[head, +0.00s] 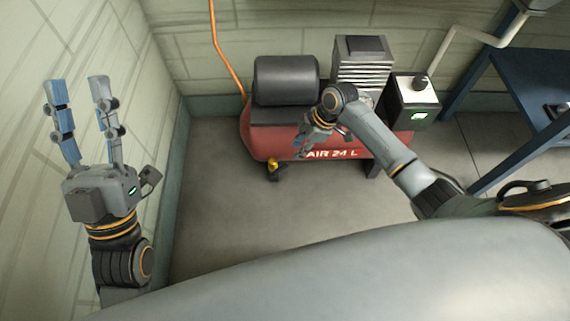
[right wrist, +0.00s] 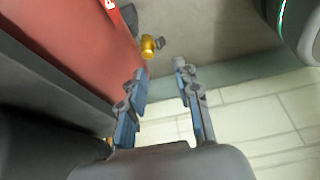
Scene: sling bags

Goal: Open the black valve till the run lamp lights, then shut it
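A brass-yellow fitting (head: 273,166) with a small dark part, which may be the black valve's handle, sits at the lower front left of the red compressor tank (head: 258,135). It also shows in the right wrist view (right wrist: 148,46), beyond my fingertips. My right gripper (head: 303,148) is in front of the tank, above and right of the fitting; in the right wrist view its fingers are apart with nothing between them. My left gripper (head: 75,84) is open and empty by the left wall. A green light (head: 419,116) glows on the black box (head: 400,109); whether it is the run lamp I cannot tell.
A black cylinder (head: 286,80) and a grey finned block (head: 361,65) sit on the tank. An orange hose (head: 222,55) runs up the back wall. A blue table (head: 530,75) stands at right. The floor (head: 225,205) before the compressor is clear.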

